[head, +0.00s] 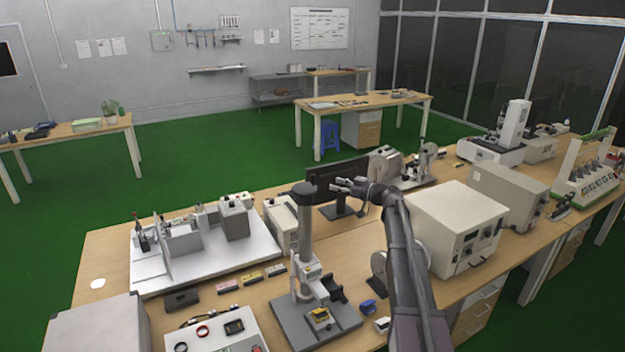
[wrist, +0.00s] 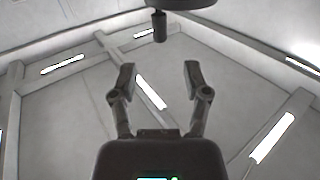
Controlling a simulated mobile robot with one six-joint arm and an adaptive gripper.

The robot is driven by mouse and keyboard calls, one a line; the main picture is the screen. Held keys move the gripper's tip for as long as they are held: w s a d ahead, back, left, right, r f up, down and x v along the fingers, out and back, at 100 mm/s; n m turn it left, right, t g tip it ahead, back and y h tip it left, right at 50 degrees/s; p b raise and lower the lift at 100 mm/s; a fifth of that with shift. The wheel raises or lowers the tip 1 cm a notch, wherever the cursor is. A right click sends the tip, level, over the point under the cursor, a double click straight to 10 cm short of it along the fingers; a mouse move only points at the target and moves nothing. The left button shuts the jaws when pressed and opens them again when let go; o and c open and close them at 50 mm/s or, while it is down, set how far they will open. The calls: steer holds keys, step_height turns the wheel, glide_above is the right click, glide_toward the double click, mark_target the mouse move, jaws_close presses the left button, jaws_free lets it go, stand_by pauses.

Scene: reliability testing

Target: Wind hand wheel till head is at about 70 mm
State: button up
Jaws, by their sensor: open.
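A test stand with a grey upright column (head: 305,225) rises from a grey base plate (head: 287,327) at the front of the bench. Its head (head: 308,268) sits low on the column, above a small yellow piece (head: 320,315). Any height scale is too small to read. My gripper (head: 338,185) is open and empty, to the right of the column top and pointing left. In the wrist view its two fingers (wrist: 158,72) are spread. Beyond them a dark rounded part (wrist: 182,4) with a short knob (wrist: 160,26) shows at the top edge; I cannot tell whether this is the hand wheel.
A monitor (head: 335,181) stands behind my gripper. A beige instrument box (head: 455,225) is right of my arm. A pale disc (head: 379,264) is partly hidden behind my arm. A white-plated fixture (head: 150,270) lies left of the stand, and a small blue item (head: 368,306) lies right of it.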

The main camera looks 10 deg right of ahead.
mark_target(313, 183)
steer(key=x, duration=0.9)
steer(key=shift+w+a, duration=0.2)
steer(key=shift+a, duration=0.05)
jaws_close()
